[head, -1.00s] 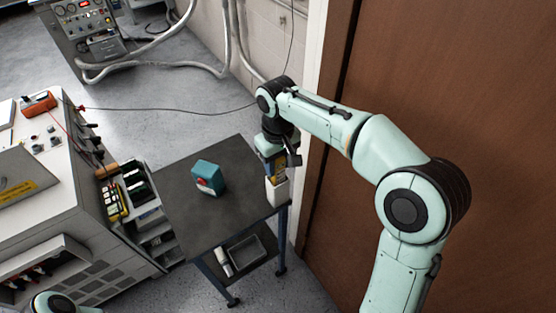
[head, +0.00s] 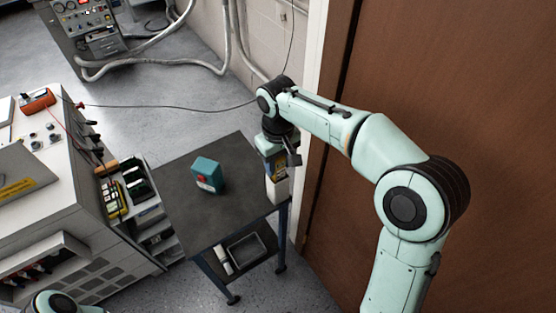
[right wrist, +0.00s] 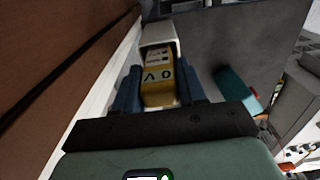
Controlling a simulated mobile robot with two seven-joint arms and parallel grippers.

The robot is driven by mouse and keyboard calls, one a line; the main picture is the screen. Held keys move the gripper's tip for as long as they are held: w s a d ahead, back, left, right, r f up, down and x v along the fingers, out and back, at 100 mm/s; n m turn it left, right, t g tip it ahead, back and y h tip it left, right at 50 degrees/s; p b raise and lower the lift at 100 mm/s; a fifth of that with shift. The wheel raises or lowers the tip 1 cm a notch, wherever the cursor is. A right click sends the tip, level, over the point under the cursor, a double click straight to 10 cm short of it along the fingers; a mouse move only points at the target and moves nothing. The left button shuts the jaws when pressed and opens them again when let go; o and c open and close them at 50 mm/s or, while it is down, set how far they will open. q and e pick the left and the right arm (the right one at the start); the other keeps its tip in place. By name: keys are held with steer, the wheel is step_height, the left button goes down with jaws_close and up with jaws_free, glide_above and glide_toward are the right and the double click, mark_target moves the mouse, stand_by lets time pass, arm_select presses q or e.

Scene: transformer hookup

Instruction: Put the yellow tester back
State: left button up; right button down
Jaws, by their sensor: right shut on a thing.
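The yellow tester (right wrist: 158,88) is between the two blue fingers of my right gripper (right wrist: 158,80), which is shut on it. The far end of the tester meets the mouth of a white holder (right wrist: 160,32) in the right wrist view. How deep it sits in the holder is hard to tell. In the head view the white holder (head: 277,192) hangs at the right edge of the small dark table, and my right gripper (head: 277,162) is directly above it. The tester is mostly hidden by the gripper there. My left gripper is out of view.
A teal box (head: 207,176) stands on the dark table (head: 225,220), left of the holder. A brown door (head: 440,90) and its white frame are close on the right. A grey cabinet with an orange meter (head: 38,101) is at the left. A black cable crosses behind.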

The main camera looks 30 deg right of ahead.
steer(key=c, duration=0.6)
jaws_free()
steer(key=shift+o, duration=0.2)
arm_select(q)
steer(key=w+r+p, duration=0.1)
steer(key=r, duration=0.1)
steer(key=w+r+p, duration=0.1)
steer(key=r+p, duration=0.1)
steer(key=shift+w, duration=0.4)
arm_select(e)
step_height(320, 180, up, 13)
steer(key=shift+r, duration=0.2)
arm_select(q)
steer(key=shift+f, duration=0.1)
